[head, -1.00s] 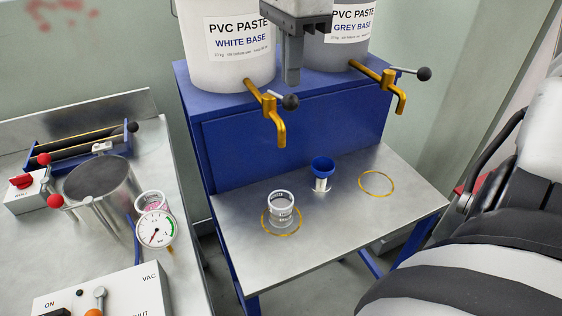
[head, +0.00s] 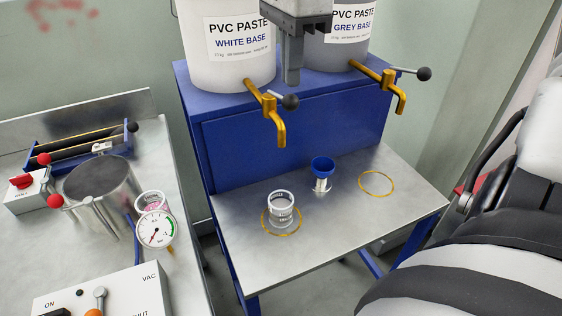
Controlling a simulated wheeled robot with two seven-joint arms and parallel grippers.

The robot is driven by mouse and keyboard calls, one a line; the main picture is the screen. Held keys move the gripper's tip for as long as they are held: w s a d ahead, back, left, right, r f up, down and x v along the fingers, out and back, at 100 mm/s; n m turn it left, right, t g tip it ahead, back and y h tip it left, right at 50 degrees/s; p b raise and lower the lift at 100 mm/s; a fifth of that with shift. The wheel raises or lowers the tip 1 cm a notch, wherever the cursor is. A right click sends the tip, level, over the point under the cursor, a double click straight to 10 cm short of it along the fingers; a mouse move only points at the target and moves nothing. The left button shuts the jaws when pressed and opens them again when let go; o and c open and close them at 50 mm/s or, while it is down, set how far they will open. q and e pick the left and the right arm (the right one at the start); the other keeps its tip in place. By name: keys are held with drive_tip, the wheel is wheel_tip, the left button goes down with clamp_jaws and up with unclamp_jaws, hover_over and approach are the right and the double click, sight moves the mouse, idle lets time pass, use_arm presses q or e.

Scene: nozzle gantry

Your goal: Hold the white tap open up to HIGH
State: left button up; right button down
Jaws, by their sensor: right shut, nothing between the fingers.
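The white tap (head: 275,110) is a brass spout on the front of the white base tub (head: 228,60), with a short lever ending in a black ball (head: 289,102). A clear marked cup (head: 281,210) stands upright below it, inside a yellow ring (head: 283,233). No stream shows between spout and cup. The cup's fill and its HIGH mark are too small to read surely. My right gripper (head: 291,80) is shut and empty, pointing down just above the black ball; whether it touches is unclear. My left gripper is out of view.
The grey base tub's tap (head: 395,88) is at right, its lever sticking out. A blue-topped cup (head: 322,171) stands between the two rings; the right ring (head: 377,183) is empty. A metal pot (head: 98,190) and pressure gauge (head: 156,230) are on the left bench.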

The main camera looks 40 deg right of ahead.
drive_tip(key=shift+f, duration=0.1)
idle(0.6)
drive_tip(key=shift+f+b, duration=1.55)
drive_tip(key=shift+f, duration=0.25)
wheel_tip(320, 180, up, 3)
drive_tip(key=p, duration=0.2)
drive_tip(key=shift+r+p, duration=0.15)
drive_tip(key=shift+p, duration=0.25)
drive_tip(key=shift+r, duration=0.2)
drive_tip(key=shift+r, duration=0.1)
